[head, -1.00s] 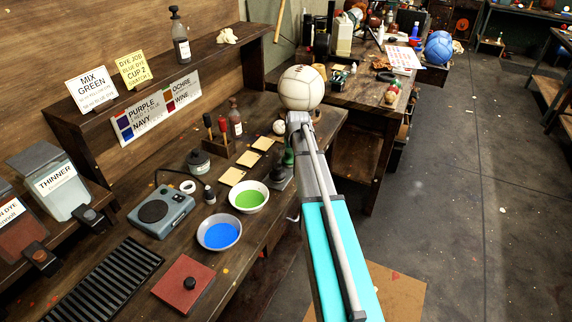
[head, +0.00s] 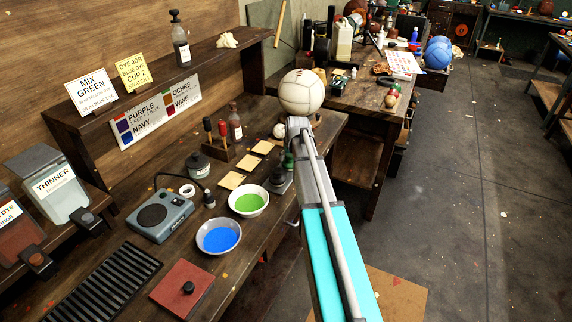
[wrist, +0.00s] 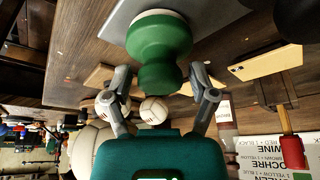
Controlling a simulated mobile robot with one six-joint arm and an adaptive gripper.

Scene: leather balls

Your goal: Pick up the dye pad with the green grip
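The dye pad's green grip (wrist: 158,55) fills the top middle of the wrist view, with a pale band and a grey plate (wrist: 190,12) behind it. In the head view only a sliver of the green grip (head: 288,161) shows beside my arm. My gripper (wrist: 160,76) is open in the wrist view, one finger on each side of the grip's rounded end, with gaps visible on both sides. How deep the grip sits between the fingers I cannot tell. In the head view my arm hides the gripper.
A dark-gripped pad (head: 277,180) stands close by on the bench. Bowls of green dye (head: 248,201) and blue dye (head: 218,237) are in front of it. A white ball (head: 301,92) appears just beyond my arm.

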